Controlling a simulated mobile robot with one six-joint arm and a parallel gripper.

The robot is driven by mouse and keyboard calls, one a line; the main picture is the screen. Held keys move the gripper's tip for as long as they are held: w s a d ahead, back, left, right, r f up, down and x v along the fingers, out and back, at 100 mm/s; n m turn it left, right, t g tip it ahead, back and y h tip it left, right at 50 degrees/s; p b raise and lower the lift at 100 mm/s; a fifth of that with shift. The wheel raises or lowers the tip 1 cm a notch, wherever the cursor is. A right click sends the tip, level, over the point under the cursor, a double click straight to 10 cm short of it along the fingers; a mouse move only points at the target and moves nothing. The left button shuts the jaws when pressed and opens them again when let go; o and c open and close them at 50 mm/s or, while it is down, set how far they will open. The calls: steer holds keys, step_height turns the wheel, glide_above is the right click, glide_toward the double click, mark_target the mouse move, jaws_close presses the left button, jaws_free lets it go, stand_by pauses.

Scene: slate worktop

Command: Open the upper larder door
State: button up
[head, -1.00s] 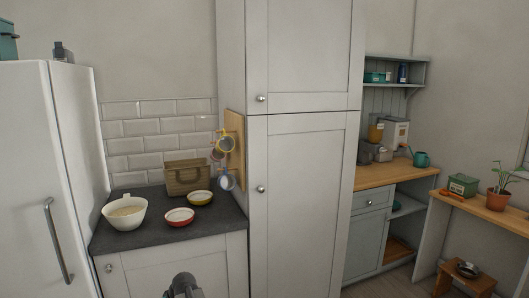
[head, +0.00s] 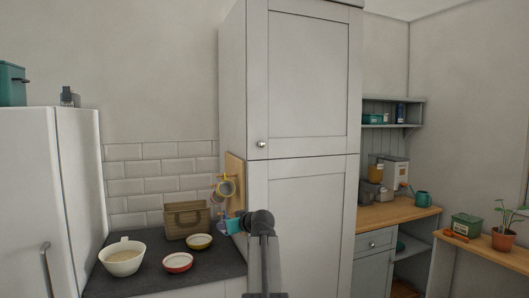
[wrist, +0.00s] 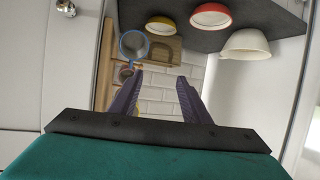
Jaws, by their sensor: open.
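The upper larder door (head: 308,80) is a pale grey framed panel at the centre of the head view. It is shut, with its round metal knob (head: 262,144) at the lower left corner. The shut lower larder door (head: 320,215) is beneath it; its knob is hidden behind my arm in the head view. My gripper, with teal housing and dark purple fingers, is in front of the larder's left edge, below the upper knob. In the wrist view my gripper (wrist: 161,76) is open and empty. That view appears upside down, with a larder knob (wrist: 66,8) at its top left.
Mugs (head: 225,188) hang on a wooden board (head: 235,170) on the larder's side, close to my gripper. The dark counter (head: 140,285) holds a cream bowl (head: 122,262), a basket (head: 186,221) and two small dishes. A white fridge (head: 45,190) stands left.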

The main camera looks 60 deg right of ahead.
steer(key=s+d+r+t+h, duration=0.1)
steer(key=s+d+r, duration=0.25)
steer(key=r, duration=0.35)
steer(key=s+d+r+h, duration=0.1)
steer(key=s+d+r, duration=0.1)
steer(key=s+r, duration=0.35)
steer(key=t+h+p, duration=0.1)
steer(key=h, duration=0.2)
glide_toward(262, 144)
steer(key=v, duration=0.6)
steer(key=shift+f, duration=0.1)
steer(key=p+x, duration=0.4)
steer(key=x, duration=0.8)
steer(key=shift+w+d, duration=0.15)
steer(key=shift+d, duration=0.1)
steer(key=shift+w+d+p, duration=0.3)
steer(key=shift+w, duration=0.3)
jaws_close()
